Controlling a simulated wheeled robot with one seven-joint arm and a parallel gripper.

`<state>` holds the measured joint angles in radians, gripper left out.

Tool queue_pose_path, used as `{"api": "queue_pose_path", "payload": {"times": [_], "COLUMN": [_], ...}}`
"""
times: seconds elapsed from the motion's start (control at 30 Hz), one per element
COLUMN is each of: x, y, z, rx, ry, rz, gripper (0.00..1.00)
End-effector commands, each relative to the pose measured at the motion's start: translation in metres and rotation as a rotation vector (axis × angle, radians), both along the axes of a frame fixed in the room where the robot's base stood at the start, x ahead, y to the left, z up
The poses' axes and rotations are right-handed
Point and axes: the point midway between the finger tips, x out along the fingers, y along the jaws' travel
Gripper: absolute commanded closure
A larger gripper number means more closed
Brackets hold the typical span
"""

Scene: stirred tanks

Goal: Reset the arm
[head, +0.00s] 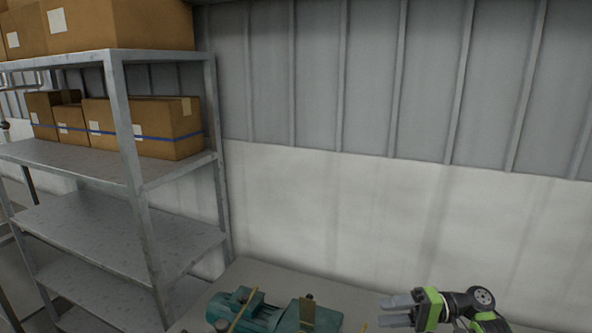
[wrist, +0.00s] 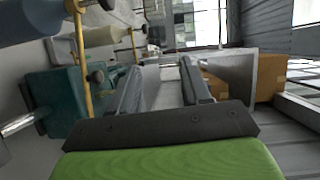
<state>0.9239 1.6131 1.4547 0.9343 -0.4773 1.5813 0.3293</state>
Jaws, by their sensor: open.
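My gripper (head: 396,311) is at the lower right in the head view, with its fingers pointing left over the grey table. In the wrist view my gripper (wrist: 158,80) shows two grey fingers spread apart with nothing between them. It is open and empty. The rest of my arm runs off the bottom right edge of the head view. A teal machine (head: 262,316) with a brass-coloured rod sits on the table to the left of my gripper. The teal machine also shows at the left in the wrist view (wrist: 52,100).
A grey metal shelf unit (head: 130,110) stands at the left with cardboard boxes (head: 165,130) on its upper levels. A grey and white wall (head: 350,200) rises behind the table (head: 255,272). The space above the table in front of the wall is clear.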

Motion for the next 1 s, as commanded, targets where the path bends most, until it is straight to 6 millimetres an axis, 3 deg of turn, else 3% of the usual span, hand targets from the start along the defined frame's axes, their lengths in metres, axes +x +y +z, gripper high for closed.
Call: {"api": "queue_pose_path", "payload": {"times": [0.27, 0.57, 0.8, 0.9, 1.0], "x": [-0.006, -0.033, -0.085, -0.114, -0.141], "y": [0.043, 0.113, 0.168, 0.173, 0.166], "z": [0.01, 0.011, -0.008, -0.017, -0.02], "rx": [-0.135, -0.407, -0.813, -1.023, -1.211], "ry": [-0.007, -0.012, -0.025, -0.045, -0.076], "rz": [0.101, 0.255, 0.366, 0.358, 0.303], "gripper": [0.53, 0.53, 0.53, 0.53, 0.53]}}
